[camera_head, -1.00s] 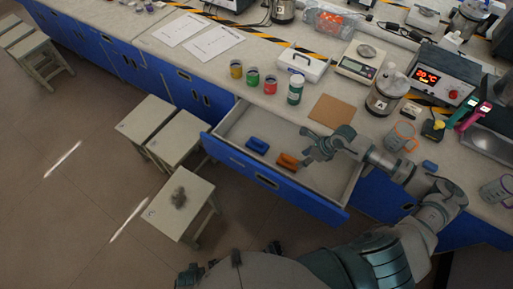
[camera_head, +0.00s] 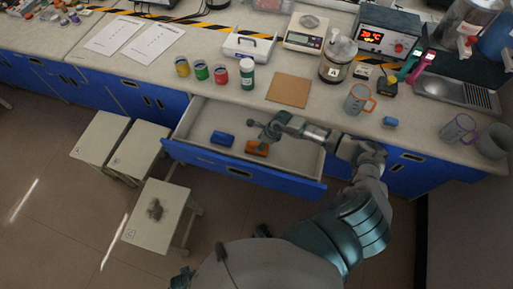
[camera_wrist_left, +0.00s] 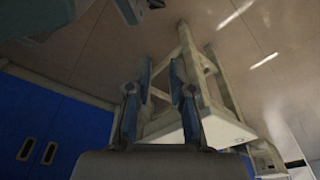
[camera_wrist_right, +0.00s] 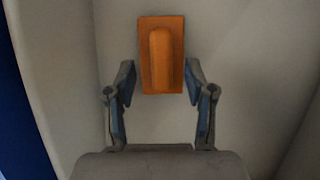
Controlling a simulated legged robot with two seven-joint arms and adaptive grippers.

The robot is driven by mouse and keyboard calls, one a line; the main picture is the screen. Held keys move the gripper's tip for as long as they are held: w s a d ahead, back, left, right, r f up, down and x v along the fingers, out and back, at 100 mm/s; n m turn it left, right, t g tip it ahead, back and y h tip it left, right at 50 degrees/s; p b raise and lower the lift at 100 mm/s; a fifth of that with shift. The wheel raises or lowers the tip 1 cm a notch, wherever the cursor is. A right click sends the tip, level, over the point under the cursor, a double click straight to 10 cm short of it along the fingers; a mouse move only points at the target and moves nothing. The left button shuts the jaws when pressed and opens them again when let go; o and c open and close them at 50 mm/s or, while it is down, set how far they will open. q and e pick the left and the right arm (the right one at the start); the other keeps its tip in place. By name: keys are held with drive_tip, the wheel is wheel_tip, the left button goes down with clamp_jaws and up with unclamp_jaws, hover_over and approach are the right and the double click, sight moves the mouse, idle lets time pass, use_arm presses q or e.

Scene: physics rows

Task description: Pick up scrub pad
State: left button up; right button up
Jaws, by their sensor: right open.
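An orange pad with a raised grip (camera_head: 257,148) lies in the open drawer (camera_head: 296,168). A blue one of like shape (camera_head: 222,138) lies to its left. My right gripper (camera_head: 258,130) is over the drawer at the orange pad's far edge in the head view. In the right wrist view the orange pad (camera_wrist_right: 161,55) shows ahead, between and beyond the open fingers (camera_wrist_right: 160,82), with nothing held. My left gripper (camera_wrist_left: 161,72) has its fingers apart and empty, in front of a stool in the left wrist view.
A stool (camera_head: 140,238) with a grey lump (camera_head: 155,210) stands left of the drawer, with other stools (camera_head: 97,138) behind it. The bench above holds jars, a brown square (camera_head: 289,90), a scale (camera_head: 303,35) and an orange-handled mug (camera_head: 357,98). Drawer walls surround the pads.

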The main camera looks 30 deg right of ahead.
sight(257, 143)
drive_tip(key=x, duration=0.3)
drive_tip(key=shift+w+d+f, duration=0.15)
drive_tip(key=shift+w+d, duration=0.05)
drive_tip(key=shift+a, duration=0.35)
drive_tip(key=shift+c, duration=1)
clamp_jaws()
use_arm(q)
drive_tip(key=shift+w+r, duration=0.55)
drive_tip(key=shift+r, duration=0.25)
drive_tip(key=shift+d, duration=0.1)
use_arm(e)
drive_tip(key=shift+s+d, duration=0.1)
drive_tip(key=shift+d, duration=0.1)
